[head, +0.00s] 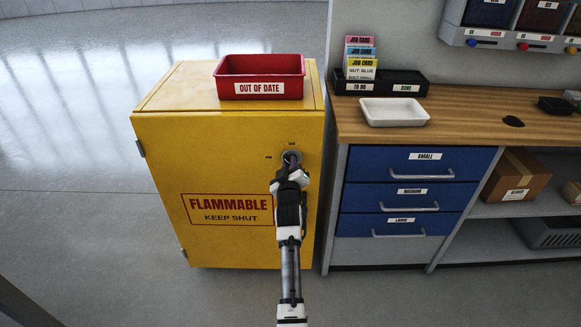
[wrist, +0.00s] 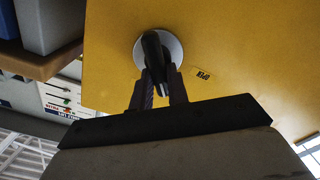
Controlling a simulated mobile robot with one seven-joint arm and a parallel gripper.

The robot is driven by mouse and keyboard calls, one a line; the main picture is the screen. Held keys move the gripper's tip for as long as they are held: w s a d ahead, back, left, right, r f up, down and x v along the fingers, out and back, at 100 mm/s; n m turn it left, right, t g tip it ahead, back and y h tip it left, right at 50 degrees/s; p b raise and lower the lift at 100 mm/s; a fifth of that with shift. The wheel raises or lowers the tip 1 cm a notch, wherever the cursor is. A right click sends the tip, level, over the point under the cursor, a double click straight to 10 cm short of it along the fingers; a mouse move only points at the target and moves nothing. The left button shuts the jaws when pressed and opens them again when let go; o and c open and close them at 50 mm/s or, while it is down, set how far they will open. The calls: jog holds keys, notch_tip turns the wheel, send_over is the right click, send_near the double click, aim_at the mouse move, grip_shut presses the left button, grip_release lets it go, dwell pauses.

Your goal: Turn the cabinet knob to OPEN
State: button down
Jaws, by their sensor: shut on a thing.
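The yellow flammables cabinet (head: 165,160) stands left of the bench with its door shut. Its knob (wrist: 152,50) is a black handle on a round pale plate (wrist: 172,46), on the upper right of the door. My gripper (wrist: 160,80) is shut on the knob's handle, one finger on each side. In the head view my gripper (head: 290,165) covers most of the knob. An OPEN mark (wrist: 202,74) is printed on the door beside the plate in the wrist view. The handle tilts slightly in that view and does not point at the OPEN mark.
A red OUT OF DATE bin (head: 260,70) sits on the cabinet. Right of it is a bench with blue drawers (head: 410,160), a white tray (head: 393,112) and a black card holder (head: 408,83). The floor (head: 80,210) at left is clear.

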jog(key=n+p, duration=0.1)
jog(key=n, duration=0.2)
jog(key=n+p, duration=0.1)
jog(key=n, duration=0.2)
jog(key=n+p, duration=0.1)
jog(key=n, duration=0.3)
jog(key=shift+a+f, duration=0.25)
jog(key=shift+f, duration=0.1)
jog(key=shift+n, duration=0.3)
jog(key=c, duration=1.4)
grip_release()
jog(key=shift+o, duration=0.2)
jog(key=shift+f, duration=0.15)
jog(key=shift+s, duration=0.1)
